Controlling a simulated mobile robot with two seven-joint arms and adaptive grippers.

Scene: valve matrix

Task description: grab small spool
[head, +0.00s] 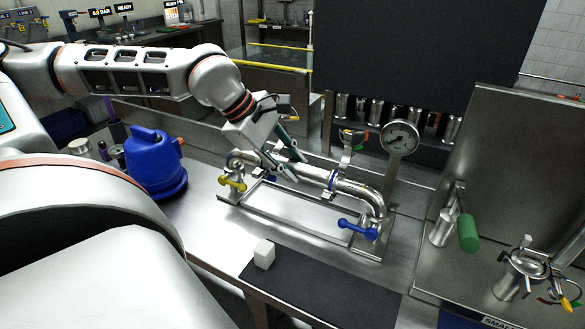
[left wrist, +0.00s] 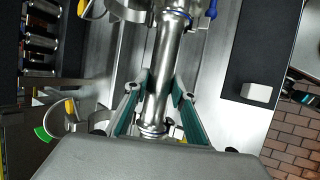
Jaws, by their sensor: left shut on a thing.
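A shiny steel pipe spool (head: 315,174) lies in the pipe run on a metal frame (head: 300,215) on the bench; I cannot tell whether it is the small one. My left gripper (head: 297,170) reaches down from the upper left and is shut on this spool, with its green fingers on either side. In the left wrist view the spool (left wrist: 168,62) runs lengthwise between the fingertips (left wrist: 162,86). Clamps sit along the run. The fingers hide part of the pipe. My right gripper is not in view.
A yellow-handled valve (head: 232,183) and a blue-handled valve (head: 358,228) flank the run. A round gauge (head: 400,138) stands behind. A blue container (head: 155,165) is at left. A white block (head: 264,253) sits on a dark mat (head: 325,290). A steel stand is at right.

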